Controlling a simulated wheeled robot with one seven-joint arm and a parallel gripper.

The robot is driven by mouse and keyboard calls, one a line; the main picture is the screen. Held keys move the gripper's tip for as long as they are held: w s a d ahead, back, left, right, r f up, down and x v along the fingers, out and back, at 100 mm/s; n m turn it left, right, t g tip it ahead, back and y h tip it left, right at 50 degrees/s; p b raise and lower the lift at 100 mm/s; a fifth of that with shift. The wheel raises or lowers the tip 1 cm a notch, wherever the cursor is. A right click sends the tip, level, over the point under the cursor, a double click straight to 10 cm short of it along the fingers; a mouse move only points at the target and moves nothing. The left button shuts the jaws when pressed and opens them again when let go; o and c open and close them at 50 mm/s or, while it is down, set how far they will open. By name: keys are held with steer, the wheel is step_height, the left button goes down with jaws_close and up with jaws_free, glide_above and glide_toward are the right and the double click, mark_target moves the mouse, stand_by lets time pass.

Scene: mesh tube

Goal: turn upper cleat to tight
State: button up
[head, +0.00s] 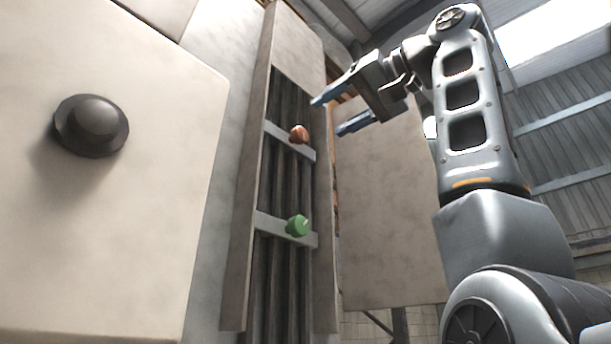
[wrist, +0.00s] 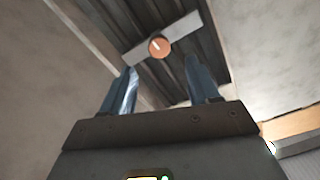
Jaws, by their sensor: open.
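The upper cleat is a grey bar (head: 276,131) across the dark pipes, with an orange-brown knob (head: 299,134) on it. In the wrist view the orange knob (wrist: 159,46) with a pale mark sits on the slanted bar (wrist: 185,33), beyond the fingertips and roughly between them. A lower cleat with a green knob (head: 297,226) sits below it in the head view. My gripper (head: 327,115) is open and empty, to the right of the upper knob and apart from it. Its two blue fingers (wrist: 161,82) show in the wrist view.
The pipes (head: 273,275) run in a recess between a beige side wall (head: 252,180) and a raised right edge (head: 324,260). A beige panel (head: 385,220) stands right of it. A dark round knob (head: 92,125) is on the left panel.

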mark_target(303, 133)
steer(key=w+a+p, duration=0.1)
steer(key=a, duration=0.1)
steer(key=w+a+n+p, duration=0.1)
steer(key=w+a, duration=0.1)
steer(key=w+a+n, duration=0.1)
steer(key=w+a, duration=0.1)
steer(key=shift+a+f+p, duration=0.1)
steer(key=shift+a+p, duration=0.05)
steer(key=shift+p, duration=0.25)
